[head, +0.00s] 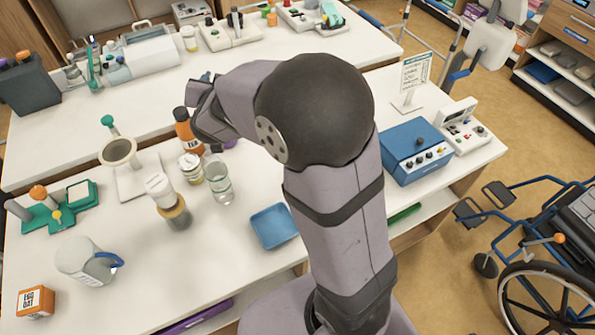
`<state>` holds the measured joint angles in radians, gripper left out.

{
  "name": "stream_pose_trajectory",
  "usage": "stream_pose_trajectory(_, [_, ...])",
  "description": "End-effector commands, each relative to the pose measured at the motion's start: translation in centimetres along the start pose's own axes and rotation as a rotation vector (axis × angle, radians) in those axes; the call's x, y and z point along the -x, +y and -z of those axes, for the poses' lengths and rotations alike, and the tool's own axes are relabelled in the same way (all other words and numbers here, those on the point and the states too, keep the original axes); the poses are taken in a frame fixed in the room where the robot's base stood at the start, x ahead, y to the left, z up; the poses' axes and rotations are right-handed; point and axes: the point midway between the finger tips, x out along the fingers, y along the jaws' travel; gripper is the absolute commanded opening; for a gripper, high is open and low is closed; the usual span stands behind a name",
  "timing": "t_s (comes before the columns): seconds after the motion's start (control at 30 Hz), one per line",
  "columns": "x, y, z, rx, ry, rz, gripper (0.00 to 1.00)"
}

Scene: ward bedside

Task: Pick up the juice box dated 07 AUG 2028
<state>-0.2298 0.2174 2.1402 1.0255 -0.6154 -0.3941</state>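I cannot make out a juice box dated 07 AUG 2028; no date is legible in the head view. A small orange carton (35,302) with a white printed label stands at the near left corner of the table. My gripper (198,108) is far from it, over the middle of the table, beside an orange bottle (187,133) with a dark cap. My wrist and arm hide part of the table there.
A clear bottle (220,185), a jar (191,169) and a dispenser (169,205) stand close below my gripper. A blue tray (273,226) lies to their right. A grey-white jug (85,262) stands near left. A blue device (416,152) stands right of my arm.

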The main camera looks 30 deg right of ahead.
Motion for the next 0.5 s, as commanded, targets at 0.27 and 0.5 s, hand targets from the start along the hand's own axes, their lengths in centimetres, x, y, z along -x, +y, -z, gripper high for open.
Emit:
stream_pose_trajectory(0.27, [-0.2, 8.2, 0.2, -0.032, 0.308, -0.445, 0.52])
stream_pose_trajectory(0.5, [4.5, 13.2, -1.4, 0.027, 0.450, -0.815, 0.52])
